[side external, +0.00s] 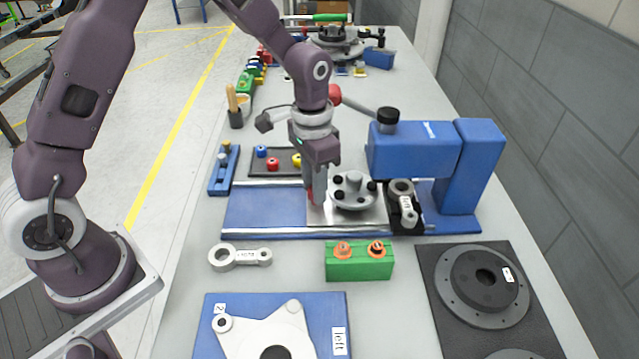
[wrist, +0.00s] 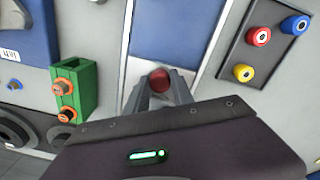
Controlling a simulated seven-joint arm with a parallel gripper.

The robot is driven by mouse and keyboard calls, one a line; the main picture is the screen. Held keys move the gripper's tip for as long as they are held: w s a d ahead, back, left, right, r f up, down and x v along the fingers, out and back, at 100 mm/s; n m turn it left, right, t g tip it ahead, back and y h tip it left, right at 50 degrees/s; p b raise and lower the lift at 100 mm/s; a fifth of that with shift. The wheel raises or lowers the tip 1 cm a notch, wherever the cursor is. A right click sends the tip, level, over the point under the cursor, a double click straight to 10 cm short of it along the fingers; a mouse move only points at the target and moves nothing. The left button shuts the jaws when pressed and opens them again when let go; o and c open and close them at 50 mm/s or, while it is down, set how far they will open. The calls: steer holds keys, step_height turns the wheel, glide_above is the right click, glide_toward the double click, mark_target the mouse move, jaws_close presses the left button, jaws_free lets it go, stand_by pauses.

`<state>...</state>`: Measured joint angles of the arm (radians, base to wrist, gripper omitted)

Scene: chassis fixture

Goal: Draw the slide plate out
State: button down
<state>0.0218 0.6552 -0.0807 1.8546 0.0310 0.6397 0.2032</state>
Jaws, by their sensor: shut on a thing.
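The slide plate (side external: 318,215) is a bare silver plate lying in the blue base (side external: 260,218) of the press-like fixture. It carries a grey round hub with dark knobs (side external: 353,190). My gripper (side external: 316,198) points down at the plate's left end. Its fingers are shut on a red knob, which shows between the fingertips in the wrist view (wrist: 160,80). The fingers largely hide the knob in the side view. To the left of my gripper, the blue channel of the base is empty. My gripper body hides most of the plate in the wrist view.
A blue press head (side external: 415,150) overhangs the base's right side, above a black block with a grey link (side external: 403,205). A dark tray of coloured pegs (side external: 273,162) lies behind the base. A green block (side external: 360,262) and a loose link (side external: 240,257) lie in front.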

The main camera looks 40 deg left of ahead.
steer(key=s+a, duration=1)
steer(key=shift+s+a, duration=0.1)
steer(key=shift+s, duration=0.05)
steer(key=c, duration=1.1)
jaws_free()
steer(key=shift+r, duration=0.2)
step_height(320, 180, up, 7)
steer(key=shift+f, duration=0.15)
steer(key=shift+a, duration=0.1)
